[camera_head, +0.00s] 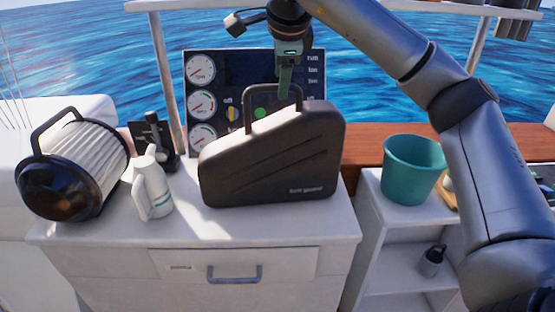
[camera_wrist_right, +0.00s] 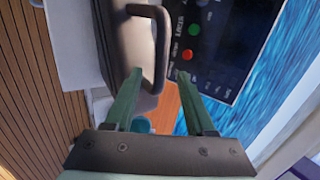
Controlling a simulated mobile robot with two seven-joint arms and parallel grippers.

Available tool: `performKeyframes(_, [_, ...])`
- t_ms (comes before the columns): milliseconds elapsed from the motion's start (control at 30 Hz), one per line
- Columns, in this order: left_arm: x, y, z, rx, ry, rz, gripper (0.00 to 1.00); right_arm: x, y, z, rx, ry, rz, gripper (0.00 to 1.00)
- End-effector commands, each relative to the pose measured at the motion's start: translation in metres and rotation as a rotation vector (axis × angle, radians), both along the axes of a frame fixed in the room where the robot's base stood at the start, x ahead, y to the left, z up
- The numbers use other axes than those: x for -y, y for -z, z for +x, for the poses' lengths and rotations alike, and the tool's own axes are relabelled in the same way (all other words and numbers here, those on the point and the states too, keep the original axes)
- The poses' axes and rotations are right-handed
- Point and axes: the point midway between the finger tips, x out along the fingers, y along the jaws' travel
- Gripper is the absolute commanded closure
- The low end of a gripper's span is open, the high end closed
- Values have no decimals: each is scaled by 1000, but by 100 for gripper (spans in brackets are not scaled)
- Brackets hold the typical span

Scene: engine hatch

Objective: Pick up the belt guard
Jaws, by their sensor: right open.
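The belt guard (camera_head: 275,158) is a dark, case-shaped cover with a loop handle (camera_head: 248,110) on top and small lettering at its lower right. It stands upright on the white cabinet top. My right gripper (camera_head: 285,92) is above it, with its green fingers pointing down at the handle's right part. In the right wrist view, the gripper (camera_wrist_right: 160,74) is open, and the handle (camera_wrist_right: 161,40) shows between the two fingertips in the picture. I cannot tell whether a finger touches it. The guard's body (camera_wrist_right: 118,45) lies beyond the fingers. My left gripper is not in view.
A gauge panel (camera_head: 203,103) stands behind the guard. A teal bucket (camera_head: 410,170) is on the shelf to the right. A white cabinet (camera_head: 120,232) is below.

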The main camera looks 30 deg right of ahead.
Motion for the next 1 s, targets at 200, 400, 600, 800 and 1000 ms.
performKeyframes(200, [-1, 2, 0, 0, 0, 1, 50, 3, 15, 10, 1, -1, 1, 45])
performKeyframes(400, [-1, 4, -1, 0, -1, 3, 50, 3, 39, 27, -2, -1, 1, 45])
performKeyframes(600, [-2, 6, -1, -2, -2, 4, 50, 9, 54, 37, 0, -1, 2, 45])
performKeyframes(800, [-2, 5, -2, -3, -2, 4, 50, 9, 55, 37, 1, -2, 2, 45])
performKeyframes(1000, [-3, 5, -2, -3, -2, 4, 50, 9, 55, 37, 1, -2, 2, 64])
